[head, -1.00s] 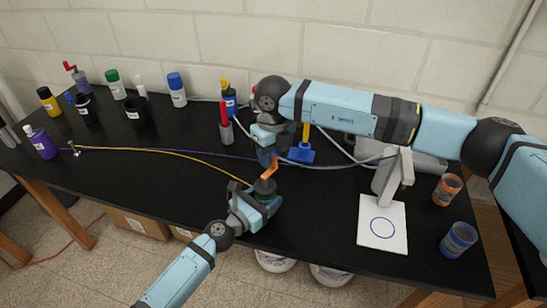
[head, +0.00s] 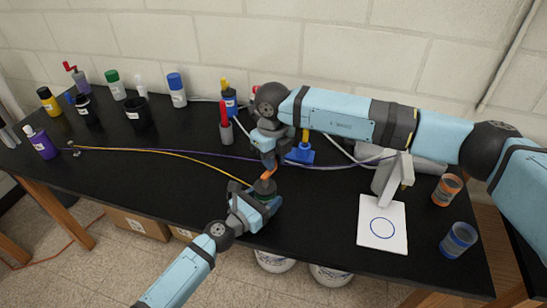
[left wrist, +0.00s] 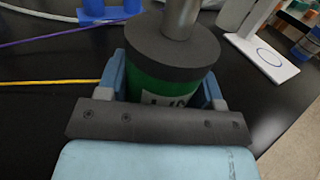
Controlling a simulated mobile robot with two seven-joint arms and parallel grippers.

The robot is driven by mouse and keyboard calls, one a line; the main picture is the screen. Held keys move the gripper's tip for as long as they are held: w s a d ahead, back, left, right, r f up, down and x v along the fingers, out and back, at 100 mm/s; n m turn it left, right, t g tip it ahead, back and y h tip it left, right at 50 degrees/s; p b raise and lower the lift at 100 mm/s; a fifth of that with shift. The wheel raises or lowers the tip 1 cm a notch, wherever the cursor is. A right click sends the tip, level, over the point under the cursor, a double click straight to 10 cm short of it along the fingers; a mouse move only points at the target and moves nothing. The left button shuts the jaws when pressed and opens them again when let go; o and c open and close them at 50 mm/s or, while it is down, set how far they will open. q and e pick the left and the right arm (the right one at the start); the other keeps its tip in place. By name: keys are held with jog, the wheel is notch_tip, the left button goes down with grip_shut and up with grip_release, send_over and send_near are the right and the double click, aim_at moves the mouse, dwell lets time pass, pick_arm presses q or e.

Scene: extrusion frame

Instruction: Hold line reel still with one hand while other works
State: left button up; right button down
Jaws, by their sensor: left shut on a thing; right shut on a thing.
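The line reel (head: 264,189) stands near the front edge of the black table. In the left wrist view it is a green cylinder (left wrist: 178,88) with a dark grey top, a white label and a grey metal shaft rising from it. My left gripper (head: 250,207) is shut around its body, one blue finger on each side. My right gripper (head: 268,160) is directly above the reel, shut on an orange handle (head: 268,175) at the reel's top. The exact contact there is partly hidden. A yellow line (head: 190,157) runs left from the reel.
A purple line (head: 200,153) crosses the table behind. A blue stand (head: 301,155) is behind the reel. A white card with a blue circle (head: 383,238) and two jars (head: 447,188) are on the right. Several bottles (head: 177,88) line the back left.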

jog(key=shift+w+a+n, duration=0.15)
jog(key=shift+a+n, duration=0.25)
jog(key=shift+n, duration=0.85)
jog(key=shift+w+a+n, duration=0.1)
jog(key=shift+a+n, duration=0.25)
jog(key=shift+n, duration=0.85)
jog(key=shift+w+a+n, duration=0.15)
jog(key=shift+a+n, duration=0.25)
jog(key=shift+n, duration=0.85)
jog(key=c, duration=1)
grip_release()
jog(key=shift+r, duration=0.1)
notch_tip(320, 180, up, 12)
